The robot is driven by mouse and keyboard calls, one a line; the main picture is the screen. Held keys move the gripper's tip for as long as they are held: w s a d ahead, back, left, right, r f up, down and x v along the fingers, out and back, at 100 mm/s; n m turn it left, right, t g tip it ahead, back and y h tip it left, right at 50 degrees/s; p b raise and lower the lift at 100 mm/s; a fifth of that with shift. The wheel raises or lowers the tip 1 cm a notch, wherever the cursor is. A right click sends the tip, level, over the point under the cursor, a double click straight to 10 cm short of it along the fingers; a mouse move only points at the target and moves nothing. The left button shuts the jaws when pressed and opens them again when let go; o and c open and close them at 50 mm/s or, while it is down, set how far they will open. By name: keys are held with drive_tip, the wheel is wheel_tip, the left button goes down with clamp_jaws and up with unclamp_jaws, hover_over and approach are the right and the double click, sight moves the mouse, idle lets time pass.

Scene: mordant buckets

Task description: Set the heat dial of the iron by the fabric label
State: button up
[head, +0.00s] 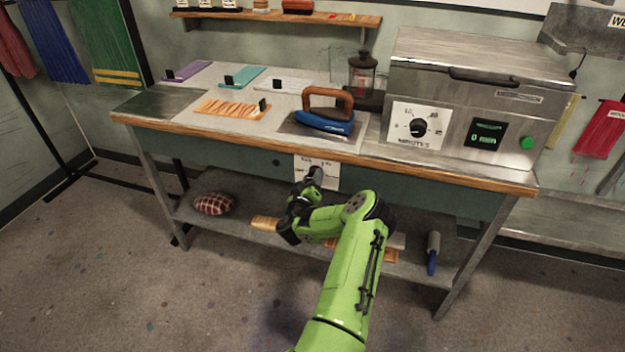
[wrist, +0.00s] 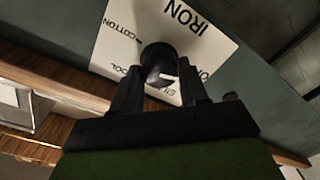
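The iron's dial panel (head: 325,176) is a white plate on the front of the workbench. In the wrist view the panel (wrist: 120,22) reads IRON and COTTON, with WOOL, SILK and OFF partly covered. The black dial knob (wrist: 157,57) stands out from it; its pointer setting is not clear. My gripper (wrist: 160,78) has its fingers apart on either side of the knob, with small gaps showing. My gripper in the head view (head: 308,180) is in front of the panel. The blue iron (head: 325,121) with a brown handle rests on the bench. A wrinkled orange fabric (head: 225,110) has a black label (head: 263,104), unreadable here.
Purple (head: 188,71), teal (head: 242,77) and white (head: 300,86) fabrics lie behind. A steel oven (head: 480,90) with a minutes dial (head: 418,127) stands right. The lower shelf (head: 180,208) holds a checked cushion (head: 214,203) and a blue-handled tool (head: 432,255). Floor in front is clear.

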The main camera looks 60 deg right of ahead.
drive_tip(key=c, duration=0.5)
